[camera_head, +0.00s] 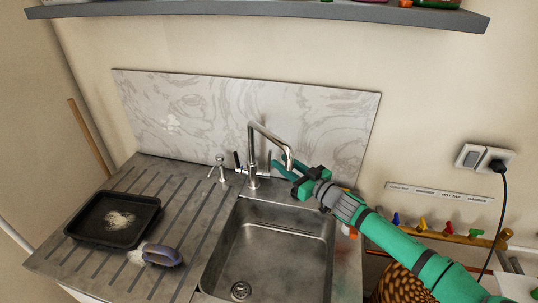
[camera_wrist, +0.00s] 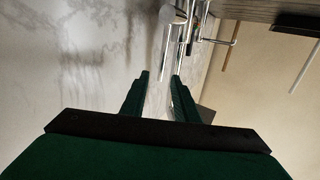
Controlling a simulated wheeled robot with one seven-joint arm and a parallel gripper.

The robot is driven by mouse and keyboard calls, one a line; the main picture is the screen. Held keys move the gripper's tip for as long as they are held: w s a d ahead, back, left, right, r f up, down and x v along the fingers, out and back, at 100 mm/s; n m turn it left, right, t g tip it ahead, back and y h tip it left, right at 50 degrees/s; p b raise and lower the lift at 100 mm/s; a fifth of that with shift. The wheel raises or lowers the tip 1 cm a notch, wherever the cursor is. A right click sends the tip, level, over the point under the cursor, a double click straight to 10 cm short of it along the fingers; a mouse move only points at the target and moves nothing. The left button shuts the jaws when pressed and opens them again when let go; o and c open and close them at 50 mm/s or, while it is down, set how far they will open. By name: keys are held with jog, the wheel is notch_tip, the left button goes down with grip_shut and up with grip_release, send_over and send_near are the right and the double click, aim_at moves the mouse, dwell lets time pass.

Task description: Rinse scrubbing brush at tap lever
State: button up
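The scrubbing brush (camera_head: 163,255) has a grey-purple handle and pale bristles. My gripper (camera_head: 275,167) is just right of the tap column, behind and below the spout, pointing left. In the wrist view its fingers (camera_wrist: 161,77) are apart with nothing between them, and chrome tap parts (camera_wrist: 195,30) show beyond. I cannot tell whether it touches the tap.
A black tray (camera_head: 95,240) with pale powder rests on the draining board (camera_head: 180,205). The sink (camera_head: 250,245) is empty. A small second tap (camera_head: 219,168) stands left.

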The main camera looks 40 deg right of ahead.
aim_at(270, 154)
jog(key=w, duration=0.4)
jog(key=w+a, duration=0.1)
jog(key=w, duration=0.1)
jog(key=shift+w, duration=0.35)
jog(key=shift+d, duration=0.1)
grip_shut()
